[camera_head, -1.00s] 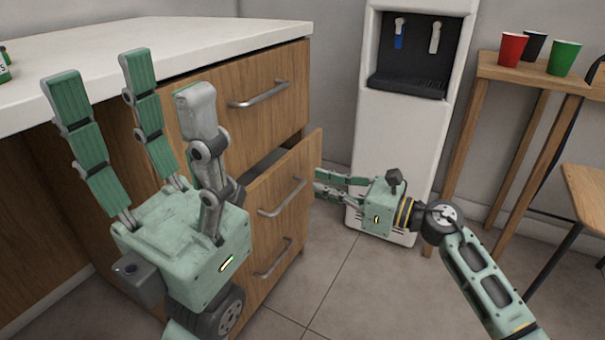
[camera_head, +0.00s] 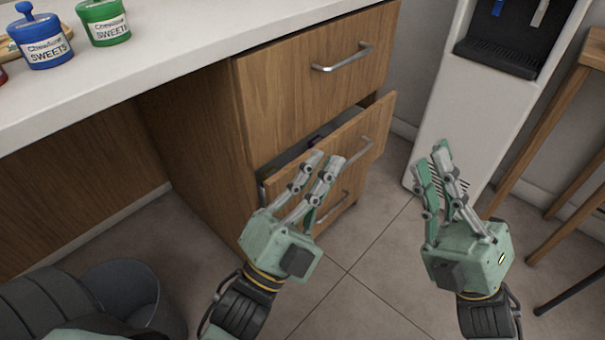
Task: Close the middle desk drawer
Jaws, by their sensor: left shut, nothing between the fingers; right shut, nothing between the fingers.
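The middle desk drawer (camera_head: 376,128) is partly open; its wooden front sticks out below the shut top drawer (camera_head: 330,85). A strip of its inside shows, with a small dark item in it. My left gripper (camera_head: 325,160) is shut and empty, its fingertips in front of the left part of the drawer front and overlapping it in the picture; I cannot tell if they touch. It hides part of the front. My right gripper (camera_head: 431,156) is shut and empty, to the right of the drawer and apart from it, fingers pointing away from me.
The lower drawer (camera_head: 332,208) below looks shut. The white counter (camera_head: 190,60) bears a blue jar (camera_head: 40,42) and a green jar (camera_head: 104,24). A water dispenser (camera_head: 470,100) and a wooden stool or table (camera_head: 545,130) stand right. A grey bin (camera_head: 130,290) is lower left. Tiled floor between is clear.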

